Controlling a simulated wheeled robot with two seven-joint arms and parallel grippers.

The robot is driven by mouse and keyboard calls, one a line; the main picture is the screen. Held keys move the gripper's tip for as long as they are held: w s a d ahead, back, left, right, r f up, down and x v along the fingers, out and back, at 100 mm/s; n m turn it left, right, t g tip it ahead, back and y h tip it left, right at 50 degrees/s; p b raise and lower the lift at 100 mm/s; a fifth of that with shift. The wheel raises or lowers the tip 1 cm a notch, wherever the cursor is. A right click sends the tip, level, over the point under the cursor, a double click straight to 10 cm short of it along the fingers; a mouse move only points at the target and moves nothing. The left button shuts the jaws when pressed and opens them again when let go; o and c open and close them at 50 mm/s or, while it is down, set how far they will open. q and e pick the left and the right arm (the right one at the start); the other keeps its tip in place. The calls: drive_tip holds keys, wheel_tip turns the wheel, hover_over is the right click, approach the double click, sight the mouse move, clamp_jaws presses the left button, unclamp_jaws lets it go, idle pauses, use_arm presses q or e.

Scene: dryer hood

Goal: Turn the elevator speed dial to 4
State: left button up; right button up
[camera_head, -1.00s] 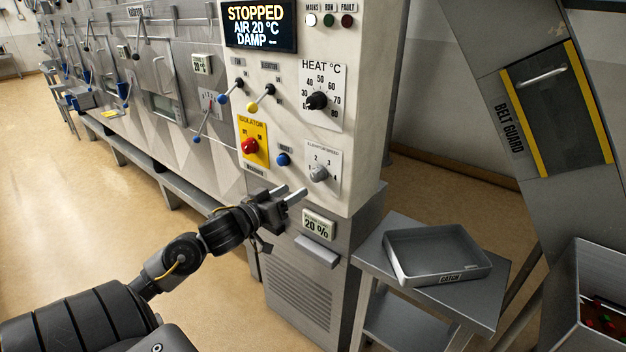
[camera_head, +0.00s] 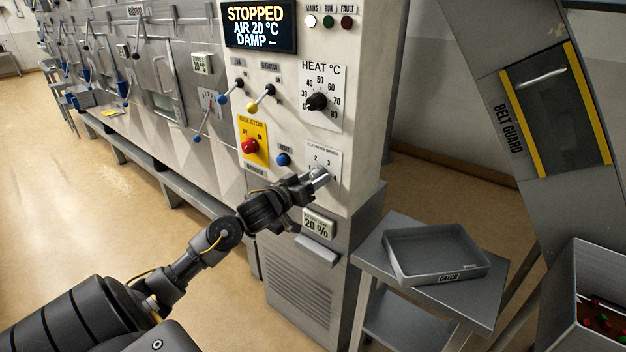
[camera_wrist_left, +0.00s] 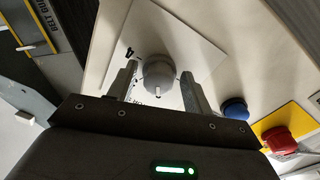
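The grey elevator speed dial (camera_wrist_left: 158,74) sits on its white plate on the cream control panel. In the wrist view it lies between the two fingers of my left gripper (camera_wrist_left: 157,88), with a visible gap on each side. Its white pointer mark faces the gripper. In the head view my left gripper (camera_head: 320,178) is at the dial plate (camera_head: 322,155) and hides most of the dial. The numbers 2 and 3 show above the gripper and part of the 4 to its right. My right gripper is not in view.
A blue reset button (camera_head: 283,159) and a red isolator knob (camera_head: 250,146) on a yellow plate are left of the dial. The black heat dial (camera_head: 317,101) is above. A grey catch tray (camera_head: 437,276) stands on a stand at the lower right.

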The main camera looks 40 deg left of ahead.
use_arm(q)
drive_tip(key=c, duration=0.8)
